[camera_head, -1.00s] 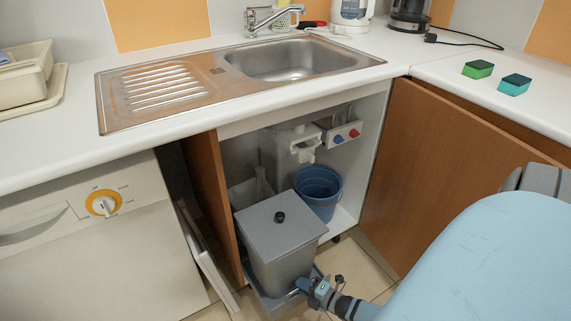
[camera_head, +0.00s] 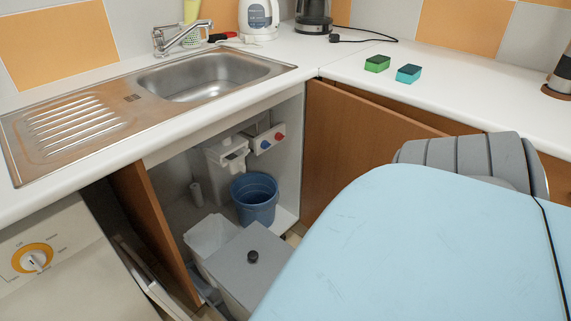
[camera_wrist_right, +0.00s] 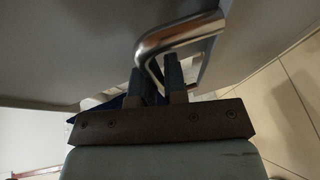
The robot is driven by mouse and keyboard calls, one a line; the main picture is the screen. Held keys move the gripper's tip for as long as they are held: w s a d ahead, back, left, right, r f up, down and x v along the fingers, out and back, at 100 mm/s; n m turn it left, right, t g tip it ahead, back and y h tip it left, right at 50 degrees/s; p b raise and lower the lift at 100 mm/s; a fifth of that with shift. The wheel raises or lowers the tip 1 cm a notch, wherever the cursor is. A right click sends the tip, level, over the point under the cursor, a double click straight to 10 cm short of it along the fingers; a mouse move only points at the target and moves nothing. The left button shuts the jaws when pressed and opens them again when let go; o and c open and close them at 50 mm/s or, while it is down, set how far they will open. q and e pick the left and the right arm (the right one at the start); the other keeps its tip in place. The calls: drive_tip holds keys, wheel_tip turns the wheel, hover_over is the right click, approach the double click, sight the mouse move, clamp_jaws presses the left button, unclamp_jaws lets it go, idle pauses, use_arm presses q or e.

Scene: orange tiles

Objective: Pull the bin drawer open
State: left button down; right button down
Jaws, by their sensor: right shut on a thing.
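My right gripper is hidden in the head view. My left gripper is not in view.
A brown cabinet door (camera_head: 150,235) stands open left of the bins. A blue bucket (camera_head: 255,200) sits inside the cabinet, behind the bins. Another brown door (camera_head: 340,135) stands to the right. Pale floor tiles (camera_wrist_right: 275,95) show beside the handle.

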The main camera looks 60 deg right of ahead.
drive_tip(key=c, duration=1.2)
unclamp_jaws()
